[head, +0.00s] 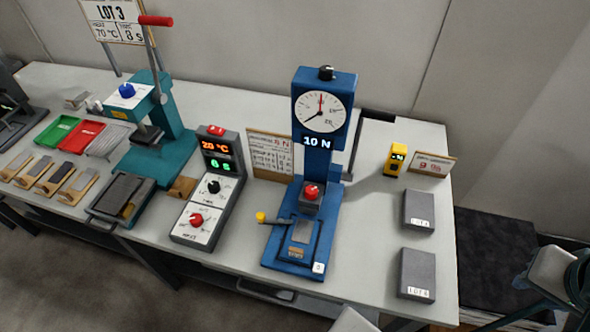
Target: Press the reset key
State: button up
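No key with a readable reset label shows. A blue force tester (328,165) stands right of centre, with a round dial and the reading 10 N. It has a small white key with a mark (319,267) at its base's front right corner, a red knob (312,191) and a black knob (326,73) on top. Left of it, a grey control box (208,190) reads 20 °C and 6 s. It carries a red button (216,130) on top, a black dial and a red dial. I cannot tell which is the reset key.
A teal lever press (157,150) stands at the left, near green (56,131) and red trays (81,137). Two dark grey boxes (418,212) and a yellow meter (396,159) are at the right. A yellow-tipped lever (262,217) sticks out left from the tester.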

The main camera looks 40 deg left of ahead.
aim_at(318, 268)
jog(key=u, duration=1.7)
